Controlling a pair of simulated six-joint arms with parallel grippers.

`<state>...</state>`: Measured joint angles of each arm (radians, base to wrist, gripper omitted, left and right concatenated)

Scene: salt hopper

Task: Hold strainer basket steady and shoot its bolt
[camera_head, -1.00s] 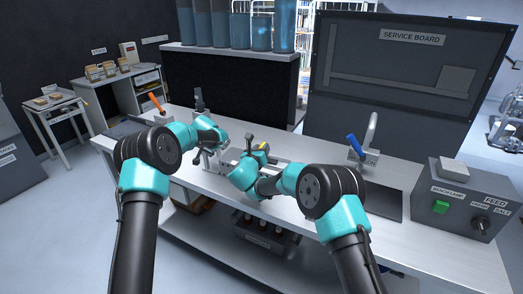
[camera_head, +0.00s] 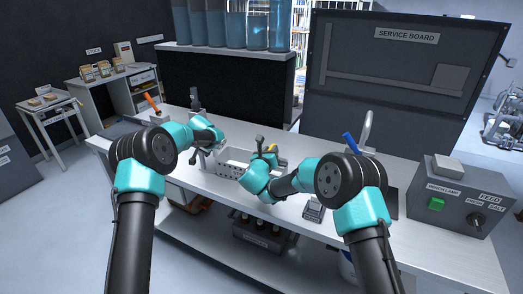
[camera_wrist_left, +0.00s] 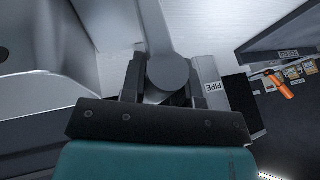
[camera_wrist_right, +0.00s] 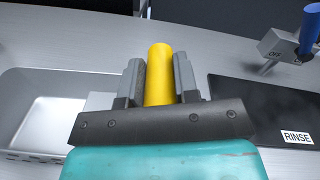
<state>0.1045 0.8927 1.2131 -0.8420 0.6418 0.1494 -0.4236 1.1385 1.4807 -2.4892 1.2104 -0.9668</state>
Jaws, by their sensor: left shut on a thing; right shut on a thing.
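The strainer basket (camera_head: 231,169) is a pale metal box with holes in its side, standing on the bench between my grippers. Its inside also shows at the left of the right wrist view (camera_wrist_right: 50,100). My left gripper (camera_wrist_left: 168,85) is shut on a grey round-ended metal handle (camera_wrist_left: 166,70) at the basket's left; the head view mostly hides this grip. My right gripper (camera_wrist_right: 160,80) is shut on a yellow cylindrical knob (camera_wrist_right: 159,72) at the basket's right side. The knob also shows in the head view (camera_head: 273,149). The rest of the bolt is hidden behind my gripper.
A tap with a blue lever (camera_head: 350,142) stands to the right, beside a black mat labelled RINSE (camera_wrist_right: 270,110). A grey FEED box (camera_head: 460,205) stands at the bench's right end. A small device (camera_head: 314,207) sits near the front edge. An orange lever (camera_head: 152,102) is at the far left.

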